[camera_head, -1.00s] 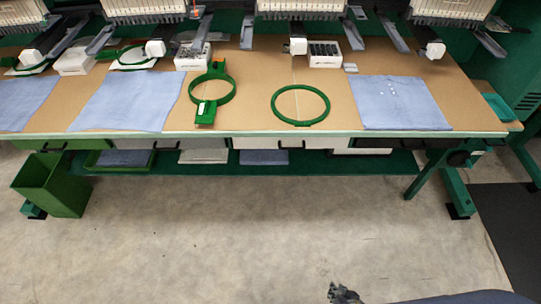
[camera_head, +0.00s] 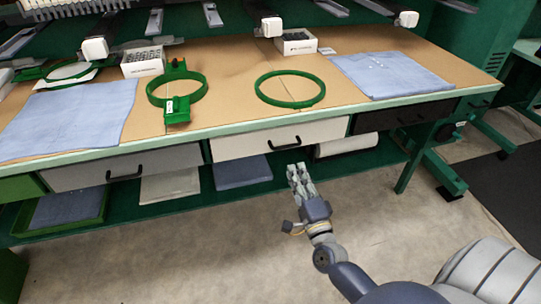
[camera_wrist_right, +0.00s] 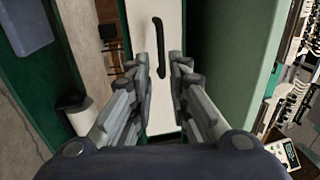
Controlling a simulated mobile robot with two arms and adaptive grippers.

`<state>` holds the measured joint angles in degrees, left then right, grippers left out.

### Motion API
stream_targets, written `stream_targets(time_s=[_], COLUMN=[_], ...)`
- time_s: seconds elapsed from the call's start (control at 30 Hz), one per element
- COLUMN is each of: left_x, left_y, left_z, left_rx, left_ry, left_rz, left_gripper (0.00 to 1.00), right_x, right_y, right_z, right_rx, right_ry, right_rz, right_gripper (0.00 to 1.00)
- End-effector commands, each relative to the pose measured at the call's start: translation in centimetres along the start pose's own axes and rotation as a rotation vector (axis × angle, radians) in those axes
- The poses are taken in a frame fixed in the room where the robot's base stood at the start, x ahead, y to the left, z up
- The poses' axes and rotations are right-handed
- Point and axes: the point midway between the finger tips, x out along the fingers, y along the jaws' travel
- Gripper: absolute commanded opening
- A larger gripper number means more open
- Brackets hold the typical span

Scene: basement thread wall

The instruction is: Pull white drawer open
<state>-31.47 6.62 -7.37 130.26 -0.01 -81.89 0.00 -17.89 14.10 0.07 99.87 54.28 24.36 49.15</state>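The white drawer (camera_head: 237,145) sits under the front edge of the table and looks shut. It has a black bar handle (camera_head: 285,144). My right gripper (camera_head: 299,169) is in front of and a little below the handle, apart from it. In the right wrist view the drawer front (camera_wrist_right: 139,18) is straight ahead, with its handle (camera_wrist_right: 160,45) beyond the fingertips and roughly in line with the gap between them. The fingers (camera_wrist_right: 161,65) are apart with nothing between them. My left gripper is not in view.
A grey drawer (camera_head: 75,177) is left of the white one and a black drawer (camera_head: 380,122) is right. The green lower shelf (camera_head: 205,205) holds folded cloth (camera_head: 242,172) and a white roll (camera_head: 348,145). The table (camera_head: 230,110) carries green hoops (camera_head: 290,103). The floor in front is clear.

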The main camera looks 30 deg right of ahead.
Motion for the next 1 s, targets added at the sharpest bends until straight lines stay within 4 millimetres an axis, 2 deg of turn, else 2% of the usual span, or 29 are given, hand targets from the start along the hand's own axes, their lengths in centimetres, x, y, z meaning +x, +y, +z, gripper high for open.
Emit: stream_targets(time_s=[0.17, 0.4, 0.6, 0.8, 1.0], left_x=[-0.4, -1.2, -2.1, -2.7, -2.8], left_y=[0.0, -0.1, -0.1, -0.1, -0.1], left_z=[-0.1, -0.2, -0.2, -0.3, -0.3], left_rx=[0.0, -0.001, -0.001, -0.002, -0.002], left_ry=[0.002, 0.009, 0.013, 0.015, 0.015], left_rz=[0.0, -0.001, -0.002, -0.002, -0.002], left_gripper=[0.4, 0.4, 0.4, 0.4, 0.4], right_x=[1.9, 6.5, 9.4, 10.6, 10.7], right_y=[-0.3, -0.2, -0.1, -0.1, -0.1], right_z=[0.0, 0.0, 0.0, 0.0, 0.0], right_rx=[0.005, 0.004, 0.001, 0.001, 0.001], right_ry=[0.002, 0.002, 0.001, 0.001, 0.001], right_rz=[-0.007, -0.005, -0.004, -0.002, -0.001], right_gripper=[0.17, 0.17, 0.17, 0.17, 0.17])
